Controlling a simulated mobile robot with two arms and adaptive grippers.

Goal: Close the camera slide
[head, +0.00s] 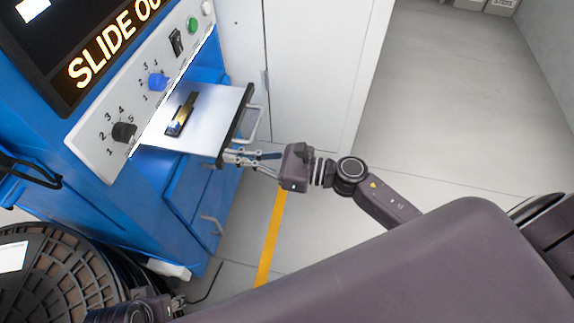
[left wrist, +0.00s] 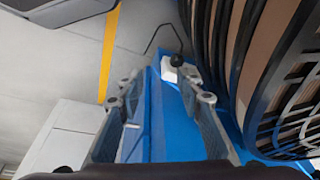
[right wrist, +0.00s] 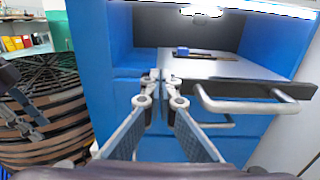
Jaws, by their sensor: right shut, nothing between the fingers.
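The camera slide (head: 205,97) is a pale plate with a black front edge and a metal handle (head: 251,124). It sticks out of the blue rewind station, and a small dark and gold piece (head: 182,114) lies on it. The right wrist view shows the slide (right wrist: 222,69) and its handle (right wrist: 245,104) too. My right gripper (head: 227,158) is shut and empty, its fingertips (right wrist: 161,76) at the black front edge, to one side of the handle. I cannot tell whether they touch. My left gripper (left wrist: 168,88) is open and empty, low near the reel.
The blue station's panel (head: 90,155) carries knobs and a display (head: 105,45) reading "SLIDE OU", cut off by the frame. A large dark reel (head: 50,268) stands at lower left. A white cabinet (head: 310,70) stands beyond the slide. Grey floor at right is clear.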

